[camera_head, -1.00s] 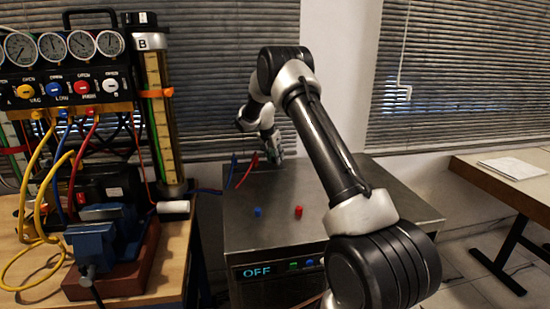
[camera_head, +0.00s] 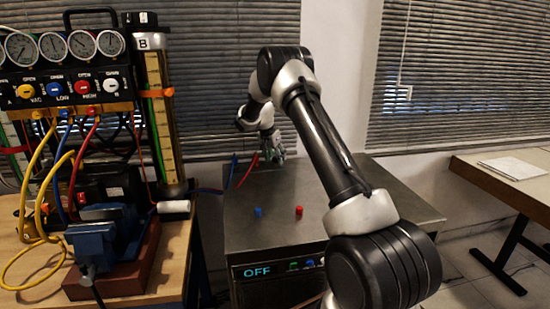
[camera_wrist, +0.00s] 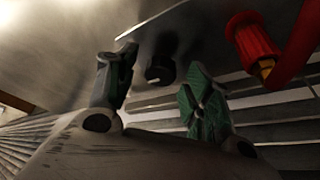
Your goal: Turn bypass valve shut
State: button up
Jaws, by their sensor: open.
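A small black knob (camera_wrist: 159,68), which may be the bypass valve, stands on a metal surface in the wrist view. My gripper (camera_wrist: 157,82) is open. One green fingertip shows left of the knob and the other to its right and nearer, with space between. I cannot tell if either finger touches the knob. In the head view my gripper (camera_head: 272,152) is low over the far edge of the grey metal unit (camera_head: 290,195). The knob is not visible there.
A red hose fitting (camera_wrist: 252,42) is close to the right of my gripper. Red and blue hoses (camera_head: 247,170) run beside it in the head view. A blue cap (camera_head: 258,211) and a red cap (camera_head: 298,210) are on the unit's top. Its display (camera_head: 257,271) reads OFF. The gauge rack (camera_head: 65,70) stands left.

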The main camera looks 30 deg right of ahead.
jog(key=v, duration=1.2)
jog(key=shift+s+a+f, duration=0.1)
jog(key=s+a+f+n+g, duration=0.2)
jog(key=s+f+n, duration=0.2)
jog(key=s+n, duration=0.3)
jog(key=s+a+r+n+t+y, duration=0.1)
jog(key=s+r, duration=0.4)
jog(key=s, duration=0.9)
jog(key=s+a+r+n+t+y, duration=0.1)
jog(key=s+r, duration=0.4)
jog(key=s, duration=1)
jog(key=s+a+r+n+t+y, duration=0.1)
jog(key=s+a+r, duration=0.4)
jog(key=s, duration=0.9)
jog(key=shift+s+r+n+t+y, duration=0.35)
jog(key=shift+n+t, duration=0.35)
jog(key=shift+n, duration=0.5)
